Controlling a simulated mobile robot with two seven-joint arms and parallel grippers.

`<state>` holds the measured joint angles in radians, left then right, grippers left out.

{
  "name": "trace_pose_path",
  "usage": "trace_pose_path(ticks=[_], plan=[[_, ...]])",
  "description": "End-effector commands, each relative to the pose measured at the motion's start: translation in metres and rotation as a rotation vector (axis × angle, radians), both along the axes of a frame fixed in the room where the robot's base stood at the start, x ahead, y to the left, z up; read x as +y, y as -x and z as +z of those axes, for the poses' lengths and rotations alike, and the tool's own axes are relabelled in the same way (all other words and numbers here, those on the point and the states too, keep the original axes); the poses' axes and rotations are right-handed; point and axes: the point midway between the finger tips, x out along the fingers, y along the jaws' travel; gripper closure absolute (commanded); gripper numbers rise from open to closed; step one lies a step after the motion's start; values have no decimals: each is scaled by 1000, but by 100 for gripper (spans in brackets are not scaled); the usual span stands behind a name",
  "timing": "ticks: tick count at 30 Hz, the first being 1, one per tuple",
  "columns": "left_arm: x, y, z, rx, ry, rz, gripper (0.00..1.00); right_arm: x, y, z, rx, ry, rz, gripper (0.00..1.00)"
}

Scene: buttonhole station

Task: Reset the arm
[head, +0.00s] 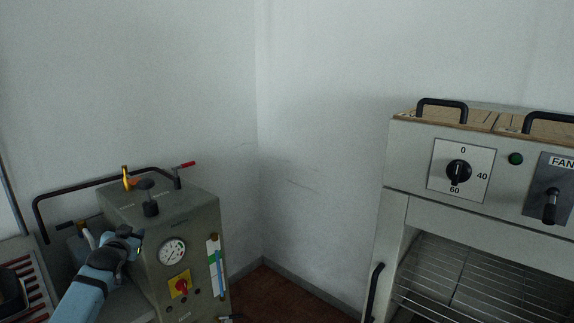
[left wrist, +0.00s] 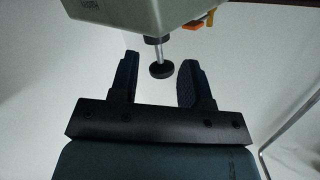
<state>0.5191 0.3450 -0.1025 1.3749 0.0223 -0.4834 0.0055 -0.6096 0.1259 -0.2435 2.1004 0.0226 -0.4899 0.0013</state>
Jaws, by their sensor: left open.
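My left gripper (head: 125,240) is at the near left side of a grey-green machine (head: 190,245), at the end of my light blue arm. In the left wrist view its two dark fingers (left wrist: 160,72) are apart with nothing between them. A bent black bar (head: 95,182) runs from the machine's top out to the left. My right gripper is not in view.
The machine's front has a round gauge (head: 172,251) and a red knob on a yellow plate (head: 180,286). A red-striped panel (head: 30,285) lies at the lower left. A metal oven (head: 410,160) with wire racks stands at the right. Bare floor (head: 270,295) shows between them.

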Motion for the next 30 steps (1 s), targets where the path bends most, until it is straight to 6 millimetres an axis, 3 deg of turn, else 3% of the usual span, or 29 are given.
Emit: trace_pose_path(ticks=[1, 8, 11, 15, 18, 24, 30], plan=[[-14, 13, -28, 31, 4, -18, 57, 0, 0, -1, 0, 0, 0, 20], [-68, 77, -106, 112, 27, -91, 57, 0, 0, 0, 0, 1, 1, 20], [-98, 121, -146, 160, 49, -131, 57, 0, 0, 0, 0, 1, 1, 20], [-145, 202, -197, 234, 99, -189, 57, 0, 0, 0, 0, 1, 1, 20], [-176, 264, -223, 286, 144, -225, 57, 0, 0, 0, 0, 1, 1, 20], [-221, 366, -244, 366, 231, -265, 57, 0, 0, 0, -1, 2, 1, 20], [-246, 435, -244, 421, 299, -278, 57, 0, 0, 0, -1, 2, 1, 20]])
